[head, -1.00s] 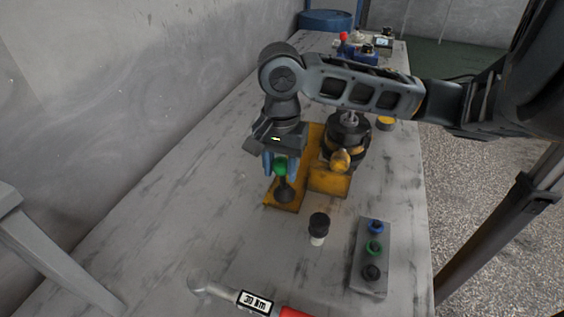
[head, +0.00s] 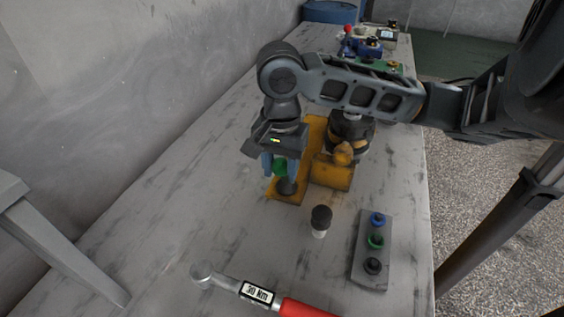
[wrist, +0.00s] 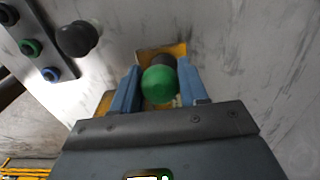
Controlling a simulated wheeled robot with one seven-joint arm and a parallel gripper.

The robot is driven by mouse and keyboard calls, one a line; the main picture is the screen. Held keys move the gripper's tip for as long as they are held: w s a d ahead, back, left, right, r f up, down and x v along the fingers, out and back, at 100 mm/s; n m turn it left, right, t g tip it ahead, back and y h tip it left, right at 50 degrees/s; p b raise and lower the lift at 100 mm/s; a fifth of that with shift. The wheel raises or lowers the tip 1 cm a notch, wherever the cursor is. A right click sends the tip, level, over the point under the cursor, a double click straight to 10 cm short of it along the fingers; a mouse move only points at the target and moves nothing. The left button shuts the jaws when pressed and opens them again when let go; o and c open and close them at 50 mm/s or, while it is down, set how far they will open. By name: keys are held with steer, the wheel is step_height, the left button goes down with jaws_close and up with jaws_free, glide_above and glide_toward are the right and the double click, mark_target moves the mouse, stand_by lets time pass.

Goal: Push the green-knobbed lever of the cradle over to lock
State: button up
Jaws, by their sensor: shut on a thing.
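The green knob (head: 280,167) of the lever sits between the blue fingers of my gripper (head: 274,165). In the wrist view the knob (wrist: 159,84) lies between the two blue fingers (wrist: 158,90), and my gripper is shut on it. The lever's dark base (head: 287,187) stands on the front end of the yellow cradle (head: 293,199); most of the lever's shaft is hidden. The dark motor (head: 352,133) sits in the cradle to the right of my gripper, partly hidden by my arm.
A black-capped piece (head: 321,217) stands in front of the cradle. A grey plate (head: 371,250) with blue, green and black fittings lies at the right edge. A torque wrench with red handle (head: 305,308) lies at the front. Blue equipment (head: 361,47) stands at the back.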

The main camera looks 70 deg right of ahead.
steer(key=shift+a, duration=0.2)
stand_by(0.3)
steer(key=shift+a+f, duration=0.4)
steer(key=shift+a, duration=0.2)
stand_by(0.3)
steer(key=o, duration=0.7)
step_height(320, 180, up, 6)
steer(key=p, duration=0.5)
steer(key=shift+r+p, duration=0.1)
steer(key=shift+p, duration=0.3)
